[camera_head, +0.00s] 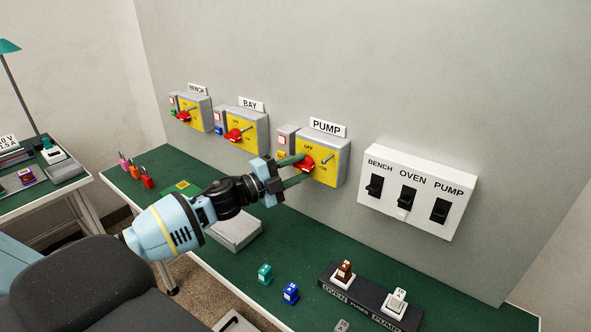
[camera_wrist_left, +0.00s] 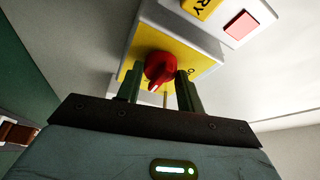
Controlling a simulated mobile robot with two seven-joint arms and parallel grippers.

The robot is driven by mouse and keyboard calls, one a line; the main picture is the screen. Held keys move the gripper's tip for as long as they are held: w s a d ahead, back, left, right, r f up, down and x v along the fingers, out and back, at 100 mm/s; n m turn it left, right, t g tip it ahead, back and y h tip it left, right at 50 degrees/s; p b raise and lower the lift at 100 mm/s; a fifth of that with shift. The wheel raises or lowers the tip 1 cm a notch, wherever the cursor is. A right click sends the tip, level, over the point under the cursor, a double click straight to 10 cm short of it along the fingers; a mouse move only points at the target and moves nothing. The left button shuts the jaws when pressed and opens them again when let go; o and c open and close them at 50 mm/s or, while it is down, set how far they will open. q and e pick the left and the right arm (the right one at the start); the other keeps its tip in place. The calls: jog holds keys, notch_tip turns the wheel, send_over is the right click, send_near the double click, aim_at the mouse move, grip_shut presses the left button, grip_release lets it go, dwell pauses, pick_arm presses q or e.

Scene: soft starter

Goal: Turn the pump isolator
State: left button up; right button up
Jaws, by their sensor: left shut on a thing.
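The pump isolator (camera_head: 330,167) is a grey box with a yellow face on the wall, under a "PUMP" label (camera_head: 327,127). Its red rotary handle (camera_head: 306,164) shows at the left of the yellow face. My left gripper (camera_head: 297,169) reaches it from the left and front, with its green fingers shut on the red handle. In the left wrist view the red handle (camera_wrist_left: 160,68) sits between the two fingers (camera_wrist_left: 160,88), in front of the yellow face. The fingers partly hide the face and its lettering. My right gripper is not in view.
Bay (camera_head: 246,131) and bench (camera_head: 193,112) isolators hang to the left. A white switch panel (camera_head: 416,190) with three black rockers is to the right. Below, the green bench (camera_head: 330,250) holds a fuse rack (camera_head: 368,296), loose teal and blue fuses (camera_head: 290,292) and several padlocks (camera_head: 147,182).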

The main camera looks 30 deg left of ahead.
pick_arm(q)
jog(key=shift+m, duration=0.3)
jog(key=o, duration=1)
jog(key=v, duration=0.7)
jog(key=shift+s+a, duration=0.2)
jog(key=shift+s, duration=0.15)
dwell(0.4)
